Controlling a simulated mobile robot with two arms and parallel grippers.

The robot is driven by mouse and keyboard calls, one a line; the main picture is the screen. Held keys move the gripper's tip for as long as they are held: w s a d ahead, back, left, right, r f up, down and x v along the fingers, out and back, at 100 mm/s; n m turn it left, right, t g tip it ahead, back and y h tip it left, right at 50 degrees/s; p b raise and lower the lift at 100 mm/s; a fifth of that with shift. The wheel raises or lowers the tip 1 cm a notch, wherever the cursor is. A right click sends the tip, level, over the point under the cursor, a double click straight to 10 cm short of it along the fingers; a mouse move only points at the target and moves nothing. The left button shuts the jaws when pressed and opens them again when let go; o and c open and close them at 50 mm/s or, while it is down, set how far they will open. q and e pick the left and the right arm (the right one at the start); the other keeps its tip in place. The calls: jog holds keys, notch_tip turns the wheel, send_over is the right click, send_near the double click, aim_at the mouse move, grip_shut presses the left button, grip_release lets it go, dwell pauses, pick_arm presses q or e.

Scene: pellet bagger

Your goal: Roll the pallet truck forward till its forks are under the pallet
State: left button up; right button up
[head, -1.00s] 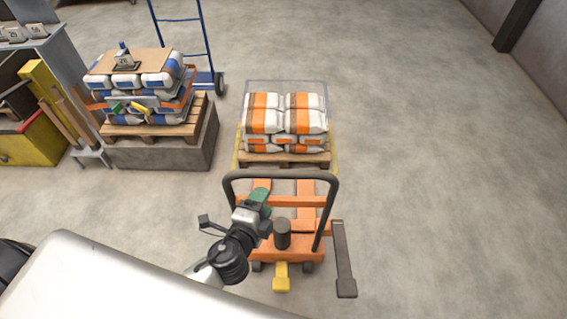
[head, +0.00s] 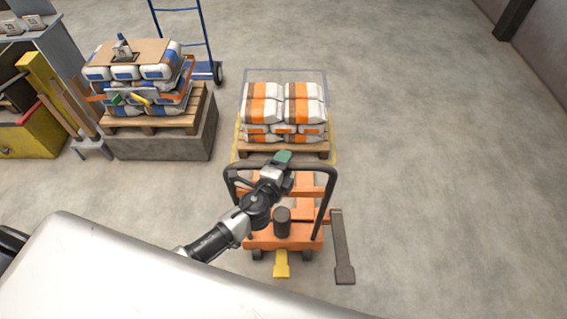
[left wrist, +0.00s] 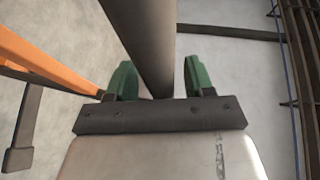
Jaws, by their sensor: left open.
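The orange pallet truck (head: 262,240) stands in the middle of the head view. Its forks (head: 305,187) point toward the wooden pallet (head: 312,151), which carries white and orange bags (head: 285,108). The forks' far ends are partly hidden by the handle, so I cannot tell whether they are under the pallet. My left gripper (head: 283,157) is at the top bar of the truck's dark handle (head: 328,190). In the left wrist view its green fingers (left wrist: 157,82) are open, one on each side of the dark handle bar (left wrist: 148,40). My right gripper is not in view.
A second pallet with blue and white bags (head: 160,93) stands on a grey block (head: 165,146) at the left. A blue hand truck (head: 207,45) is behind it. A yellow bin (head: 30,140) is at the far left. The floor to the right is clear.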

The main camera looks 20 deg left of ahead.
pick_arm(q)
grip_shut()
dwell(0.3)
